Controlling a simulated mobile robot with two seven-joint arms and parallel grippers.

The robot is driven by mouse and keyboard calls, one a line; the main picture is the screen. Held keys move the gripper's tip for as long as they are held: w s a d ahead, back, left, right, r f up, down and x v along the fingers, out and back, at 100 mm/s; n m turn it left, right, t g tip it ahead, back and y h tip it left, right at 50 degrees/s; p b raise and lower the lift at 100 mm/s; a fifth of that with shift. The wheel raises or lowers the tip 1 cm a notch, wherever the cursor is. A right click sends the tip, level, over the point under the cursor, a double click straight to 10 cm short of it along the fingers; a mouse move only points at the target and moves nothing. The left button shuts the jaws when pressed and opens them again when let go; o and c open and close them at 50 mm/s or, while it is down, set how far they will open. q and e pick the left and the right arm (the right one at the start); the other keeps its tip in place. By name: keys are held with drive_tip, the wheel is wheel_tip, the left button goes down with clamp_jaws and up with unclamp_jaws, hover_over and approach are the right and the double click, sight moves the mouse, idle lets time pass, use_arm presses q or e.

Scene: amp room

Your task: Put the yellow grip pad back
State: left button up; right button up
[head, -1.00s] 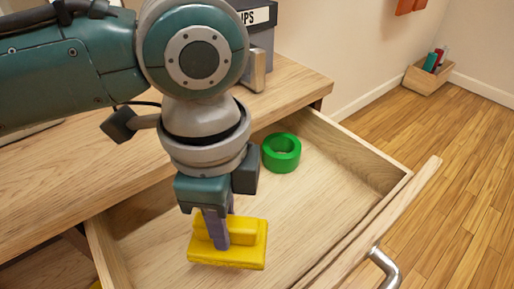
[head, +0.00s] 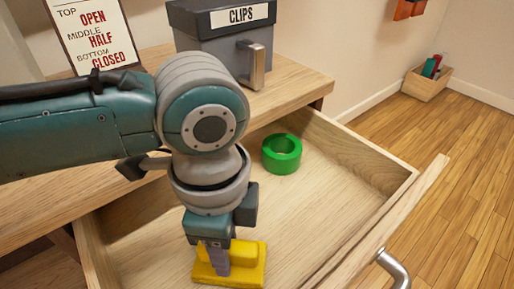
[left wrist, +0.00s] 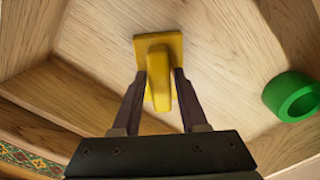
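The yellow grip pad (head: 250,268), a flat plate with a raised block handle, is inside the open wooden drawer (head: 345,165), toward its front. My left gripper (head: 217,262) points down over it, with its fingers on both sides of the handle. The pad is at or just above the drawer floor; I cannot tell which. My right gripper is not in view.
A green ring (head: 282,154) lies in the drawer at the back right. A grey CLIPS box (head: 215,45) and a sign (head: 92,35) stand on the wooden top behind. The drawer floor between ring and front is clear. A wooden bin (head: 427,83) stands on the floor.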

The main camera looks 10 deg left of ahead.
use_arm(q)
drive_tip(key=shift+o, duration=1)
wheel_tip(320, 180, up, 11)
drive_tip(key=p, duration=0.5)
drive_tip(key=s+d+n+t+h, duration=0.2)
drive_tip(key=s+d+n+h, duration=0.2)
drive_tip(key=s+d+n, duration=0.15)
drive_tip(key=s+a+n+y, duration=0.2)
drive_tip(key=s+a+n, duration=0.1)
drive_tip(key=a, duration=0.4)
drive_tip(key=s+a+n+t+y, duration=0.1)
drive_tip(key=s+a+n, duration=0.2)
drive_tip(key=a+n, duration=0.3)
drive_tip(key=shift+s+a+f+t+y, duration=0.2)
drive_tip(key=shift+s+a+t+y, duration=0.15)
drive_tip(key=shift+a, duration=0.55)
